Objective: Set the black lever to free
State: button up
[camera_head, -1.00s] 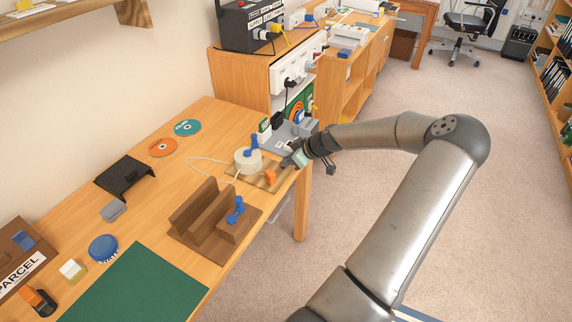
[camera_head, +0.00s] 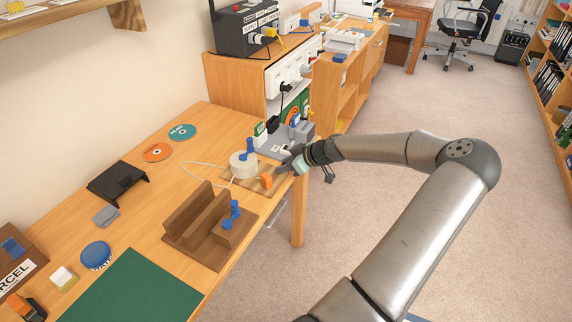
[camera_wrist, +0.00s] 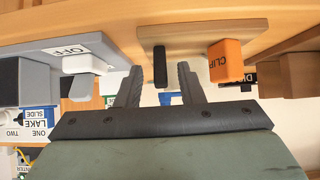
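In the wrist view a short black bar, which looks like the black lever (camera_wrist: 160,67), stands out from a wooden board (camera_wrist: 205,35). An orange block marked CLIP (camera_wrist: 230,62) is on the same board, to the right of the bar. My gripper (camera_wrist: 160,78) is open, with one finger on each side of the bar in the picture. I cannot tell whether the fingers touch it. In the head view my gripper (camera_head: 290,163) is at the table's right edge, close to the orange block (camera_head: 267,181). The lever is too small or hidden to make out there.
A grey unit with an OFF label (camera_wrist: 70,50) is left of the fingers in the wrist view. A white cylinder with a blue handle (camera_head: 243,164) and a brown slotted block (camera_head: 200,225) stand near the gripper. The floor right of the table is clear.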

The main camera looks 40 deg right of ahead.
jog(key=v, duration=1.7)
jog(key=shift+r, duration=0.25)
jog(key=shift+s+d, duration=0.1)
